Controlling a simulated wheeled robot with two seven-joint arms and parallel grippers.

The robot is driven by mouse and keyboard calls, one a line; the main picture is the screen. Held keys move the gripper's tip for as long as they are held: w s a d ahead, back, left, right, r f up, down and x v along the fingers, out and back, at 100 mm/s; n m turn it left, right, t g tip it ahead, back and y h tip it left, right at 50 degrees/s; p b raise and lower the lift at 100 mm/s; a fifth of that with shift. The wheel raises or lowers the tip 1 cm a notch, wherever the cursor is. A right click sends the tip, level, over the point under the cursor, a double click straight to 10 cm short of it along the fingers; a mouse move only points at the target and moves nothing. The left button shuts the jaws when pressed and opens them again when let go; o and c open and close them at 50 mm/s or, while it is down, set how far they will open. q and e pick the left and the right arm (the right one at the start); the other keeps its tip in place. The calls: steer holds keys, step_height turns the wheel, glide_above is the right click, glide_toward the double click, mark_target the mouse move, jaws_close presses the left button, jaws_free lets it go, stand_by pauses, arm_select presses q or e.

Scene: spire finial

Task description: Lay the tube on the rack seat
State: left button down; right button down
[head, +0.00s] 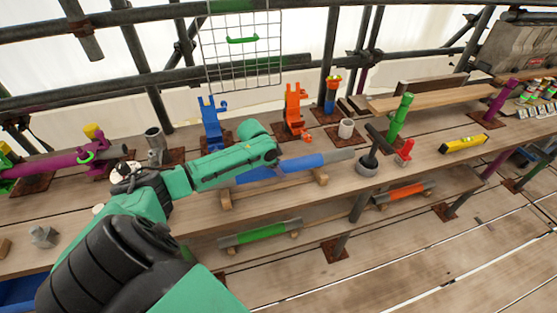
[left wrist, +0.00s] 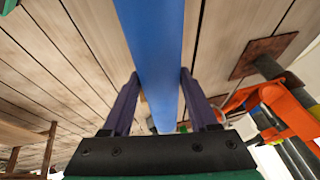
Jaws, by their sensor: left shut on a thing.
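The head view hides these fingers behind the arm. A wooden rack with raised end blocks (head: 320,177) sits at the tube, its other block (head: 225,201) lower left. Whether the tube touches the rack seat I cannot tell. My right gripper is out of view.
A blue bracket (head: 211,122) and an orange bracket (head: 294,110) stand behind. A dark T-shaped tool (head: 376,148), a green post (head: 400,118) and a red clamp (head: 404,153) stand to the right. Green (head: 260,232) and orange (head: 405,192) tubes lie on the lower shelf.

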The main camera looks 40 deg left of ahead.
arm_select(q)
steer(key=shift+w+f+b, duration=0.1)
steer(key=shift+f+b, duration=0.95)
steer(key=shift+f, duration=1.15)
steer(key=shift+c, duration=0.4)
jaws_free()
steer(key=shift+o, duration=0.4)
steer(key=shift+s+f, duration=0.15)
steer(key=shift+s, duration=0.05)
